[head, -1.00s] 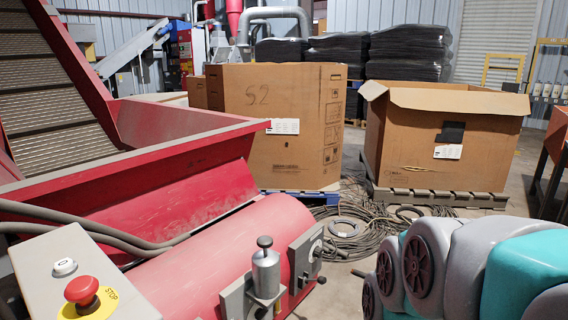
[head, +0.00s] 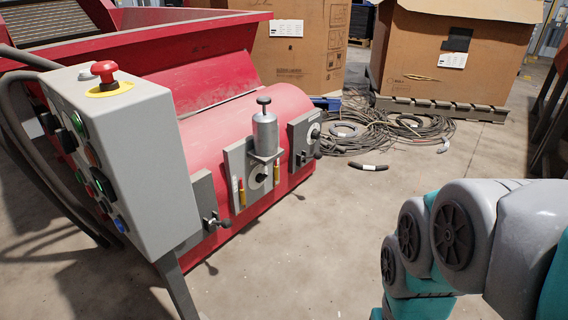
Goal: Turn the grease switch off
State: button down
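The red machine (head: 215,135) has several grey plates on its rounded front. The middle plate (head: 235,168) carries a metal cylinder (head: 265,135) with a black knob on top, a dark round knob (head: 261,178) below it and yellow-red sticks beside it. The right plate (head: 297,143) has a round dial (head: 314,132) and a small handle. The left plate (head: 203,194) has a T-shaped handle (head: 215,222). I cannot tell for sure which of these is the grease switch, or its setting. My arm shows at the lower right, apart from the machine; my gripper is out of view.
A grey control box (head: 150,150) with a red stop button (head: 105,72) and several side buttons stands at left. Cables (head: 400,130) lie coiled on the floor before a cardboard box (head: 455,70). The floor in the middle is clear.

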aim_at(260, 178)
jog(key=i+j+u, duration=0.1)
jog(key=i+j, duration=0.3)
jog(key=i+j+u, duration=0.15)
jog(key=i+j, duration=0.2)
jog(key=i, duration=0.2)
jog(key=k+j+u, duration=0.1)
jog(key=u, duration=0.15)
jog(key=k+j+u, duration=0.25)
jog(key=j+u, duration=0.25)
